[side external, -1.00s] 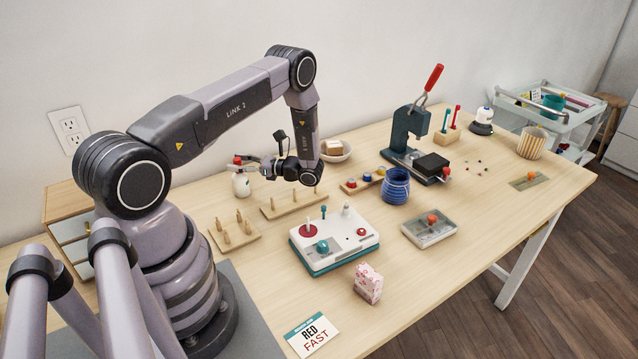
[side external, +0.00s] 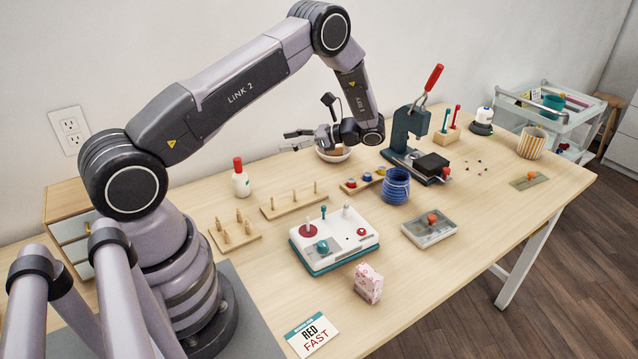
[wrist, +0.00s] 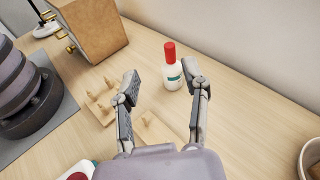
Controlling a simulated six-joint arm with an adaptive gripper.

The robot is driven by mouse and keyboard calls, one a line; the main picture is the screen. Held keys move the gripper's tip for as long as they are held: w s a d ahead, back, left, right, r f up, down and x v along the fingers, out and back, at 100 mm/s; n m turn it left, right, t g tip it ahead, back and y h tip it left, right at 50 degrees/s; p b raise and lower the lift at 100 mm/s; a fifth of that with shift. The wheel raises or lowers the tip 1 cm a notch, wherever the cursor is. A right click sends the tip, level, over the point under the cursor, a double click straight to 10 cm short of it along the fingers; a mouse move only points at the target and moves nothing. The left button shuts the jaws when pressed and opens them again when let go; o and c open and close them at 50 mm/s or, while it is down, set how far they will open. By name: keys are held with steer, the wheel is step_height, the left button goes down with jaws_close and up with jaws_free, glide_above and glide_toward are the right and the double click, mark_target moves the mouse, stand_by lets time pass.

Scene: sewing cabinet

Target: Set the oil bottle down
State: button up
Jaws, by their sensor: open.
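The oil bottle (side external: 241,182) is white with a red cap. It stands upright on the wooden table, near the wall and behind the peg boards. It also shows in the wrist view (wrist: 174,76), beyond the fingertips and nearer the right finger. My gripper (side external: 284,141) is open and empty. It is raised above the table, to the right of the bottle and clear of it. In the wrist view my gripper's two fingers (wrist: 161,80) are spread with nothing between them.
Two peg boards (side external: 236,231) (side external: 294,200) are in front of the bottle. A bowl (side external: 332,153) sits under my wrist. A wooden drawer cabinet (side external: 72,219) is at the left. A white machine panel (side external: 335,240) and a blue jar (side external: 396,186) are farther forward. Bare table surrounds the bottle.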

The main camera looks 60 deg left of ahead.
steer(key=s+d+r+n+t+h, duration=0.1)
steer(key=s+d+r+t+h, duration=0.15)
steer(key=r, duration=0.35)
steer(key=s+d+r+n+t+h, duration=0.1)
steer(key=d+r+n+t, duration=0.1)
steer(key=d+r, duration=0.3)
steer(key=s+d+r+n+t+h, duration=0.1)
steer(key=s+d+r+t+h, duration=0.1)
steer(key=r, duration=0.5)
steer(key=s+d+r+n+t+h, duration=0.1)
steer(key=s+d+r+t+h, duration=0.1)
steer(key=s+d+t, duration=0.3)
steer(key=s+d+r+n+t+h, duration=0.1)
steer(key=s+d+r+t+h, duration=0.1)
steer(key=s+d+r+t, duration=0.3)
steer(key=s, duration=0.4)
steer(key=shift+s+d+n+h, duration=0.15)
steer(key=shift+d+n+h, duration=0.05)
steer(key=shift+n+h, duration=0.2)
